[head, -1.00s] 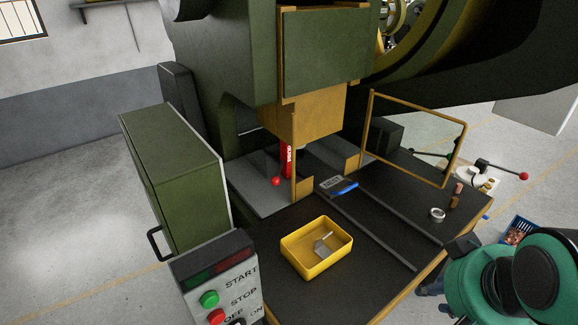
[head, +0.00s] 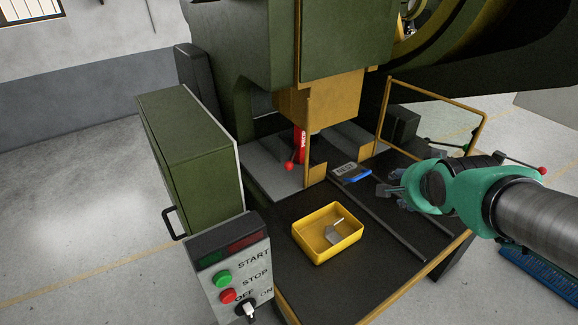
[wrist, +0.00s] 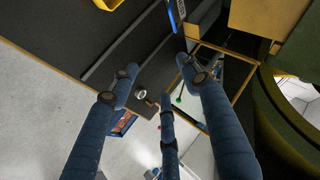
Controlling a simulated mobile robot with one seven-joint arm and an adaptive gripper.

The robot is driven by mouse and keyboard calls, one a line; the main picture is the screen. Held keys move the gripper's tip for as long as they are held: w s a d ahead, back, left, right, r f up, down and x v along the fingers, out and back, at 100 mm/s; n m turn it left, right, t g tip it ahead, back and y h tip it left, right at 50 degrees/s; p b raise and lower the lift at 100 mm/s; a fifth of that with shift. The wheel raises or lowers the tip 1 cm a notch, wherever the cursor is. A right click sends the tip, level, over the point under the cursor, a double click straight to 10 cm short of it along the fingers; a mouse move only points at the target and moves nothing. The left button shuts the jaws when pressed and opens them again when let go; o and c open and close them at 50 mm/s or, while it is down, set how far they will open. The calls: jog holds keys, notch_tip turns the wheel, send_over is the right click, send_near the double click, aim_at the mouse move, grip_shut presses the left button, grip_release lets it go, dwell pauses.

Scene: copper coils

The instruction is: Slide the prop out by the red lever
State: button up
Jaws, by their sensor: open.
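The red prop (head: 301,146) stands upright under the yellow ram (head: 333,95) of the green press, with pale lettering on it. A red ball-ended lever (head: 289,166) sits at its lower left, in front of it. A yellow post (head: 310,140) stands just right of the prop. My gripper (head: 388,193) is over the right part of the black table, well to the right of the prop, apart from it. In the wrist view its blue fingers (wrist: 158,80) are spread and empty. The prop does not show in the wrist view.
A yellow tray (head: 298,238) with a metal scoop is on the table's front part. A blue-handled item (head: 357,178) lies between prop and gripper. A yellow-framed guard (head: 485,125) stands at the right, and a control box (head: 232,275) at front left.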

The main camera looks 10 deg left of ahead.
jog(key=w+a+f+m+t+y, duration=0.1)
jog(key=w+a+f+m+y, duration=0.2)
jog(key=w+a, duration=0.5)
jog(key=m+t+y+p, duration=0.1)
jog(key=m+t+y, duration=0.1)
jog(key=m+y, duration=0.45)
send_near(291, 168)
jog(key=shift+a+r+m+h, duration=0.1)
jog(key=shift+r+m+h, duration=0.05)
jog(key=shift+m+h, duration=0.15)
jog(key=shift+b+x, duration=0.55)
jog(key=shift+x, duration=5.45)
jog(key=shift+c, duration=0.5)
